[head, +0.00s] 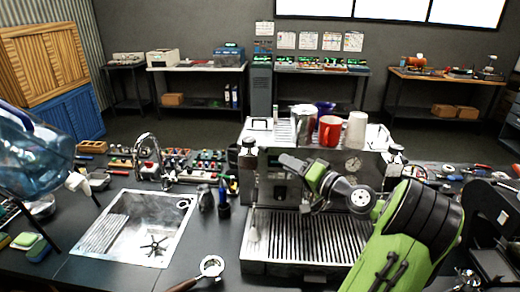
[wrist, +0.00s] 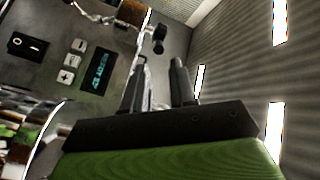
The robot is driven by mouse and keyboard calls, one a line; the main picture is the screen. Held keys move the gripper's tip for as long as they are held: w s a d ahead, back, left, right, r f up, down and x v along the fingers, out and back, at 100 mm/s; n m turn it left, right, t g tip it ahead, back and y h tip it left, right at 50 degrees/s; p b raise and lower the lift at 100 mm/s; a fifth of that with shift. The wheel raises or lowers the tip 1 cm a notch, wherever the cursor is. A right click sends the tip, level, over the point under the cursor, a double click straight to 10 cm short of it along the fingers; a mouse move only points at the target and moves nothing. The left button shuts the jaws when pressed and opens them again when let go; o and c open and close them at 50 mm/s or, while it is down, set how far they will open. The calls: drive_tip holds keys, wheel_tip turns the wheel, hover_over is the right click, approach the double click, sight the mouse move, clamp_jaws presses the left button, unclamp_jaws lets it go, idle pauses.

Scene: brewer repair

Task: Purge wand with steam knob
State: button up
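The espresso machine (head: 270,185) stands on the dark counter, with a slatted drip tray (head: 330,237) below it. A thin steam wand (head: 253,222) hangs at its left front. A dark steam knob (head: 247,147) sits at the upper left corner. My gripper (head: 287,160) is in front of the machine's upper front, right of that knob and apart from it. In the wrist view my gripper (wrist: 158,75) shows two dark fingers spread apart with nothing between them. A small black knob-like part (wrist: 159,40) shows beyond the fingertips.
Cups, including a red mug (head: 330,131), stand on the machine's top. A sink (head: 135,228) and a portafilter (head: 211,267) lie to the left. A water bottle (head: 35,150) stands at far left. The wrist view shows a switch and button panel (wrist: 70,55) beside the fingers.

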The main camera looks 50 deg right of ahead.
sight(262, 147)
drive_tip(key=w+p, duration=0.1)
drive_tip(key=w, duration=0.2)
drive_tip(key=w+p, duration=0.1)
drive_tip(key=w, duration=0.7)
drive_tip(key=shift+d+r+p, duration=0.15)
drive_tip(key=shift+d+p, duration=0.25)
drive_tip(key=shift+w+d, duration=0.1)
drive_tip(key=shift+w, duration=0.1)
clamp_jaws()
